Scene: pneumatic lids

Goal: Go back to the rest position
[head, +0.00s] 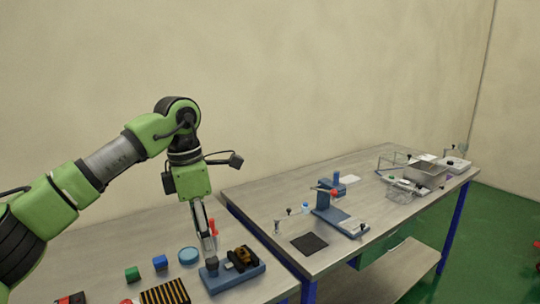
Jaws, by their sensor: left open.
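My left arm comes in from the left, with its wrist above the near table. My left gripper (207,241) points down, open, over the left part of a blue fixture (236,275). A small dark grey piece (211,263) is just below the fingertips; whether they touch it I cannot tell. A red-tipped part (213,227) shows right beside the fingers. A black and orange device (242,257) sits on the fixture to the right of the gripper. My right gripper is not in view.
The second table (290,222) holds a blue press (338,215), a dark mat (309,243) and a metal bin (426,174). Space above the tables is clear.

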